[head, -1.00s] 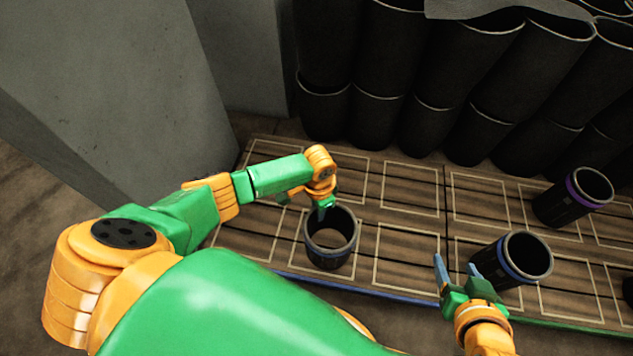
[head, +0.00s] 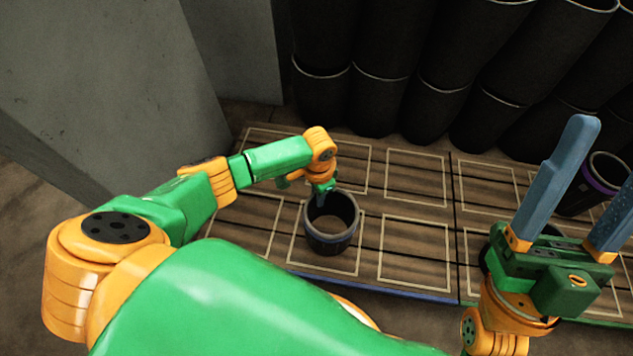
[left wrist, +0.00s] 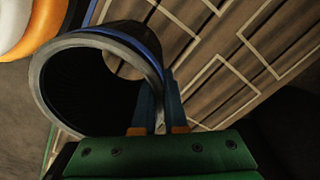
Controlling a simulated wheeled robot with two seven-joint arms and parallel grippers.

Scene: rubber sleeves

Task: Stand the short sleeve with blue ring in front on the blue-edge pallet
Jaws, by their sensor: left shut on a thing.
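A short black sleeve with a blue ring (head: 331,235) is upright over the front row of the blue-edge pallet (head: 400,288). I cannot tell whether its base touches the boards. My left gripper (head: 322,196) is shut on the far rim wall of this sleeve. In the left wrist view the sleeve (left wrist: 85,45) shows its open mouth and blue band, with the left gripper's fingers (left wrist: 159,105) on either side of its wall. My right gripper (head: 605,150) is open and empty, raised close to the camera at the right.
Another pallet adjoins on the right. A purple-ring sleeve (head: 590,193) stands there, partly hidden by my right gripper, which also covers most of another sleeve. Tall black sleeves (head: 385,60) crowd the back. A grey pillar (head: 110,75) rises at the left. Pallet cells beside the held sleeve are empty.

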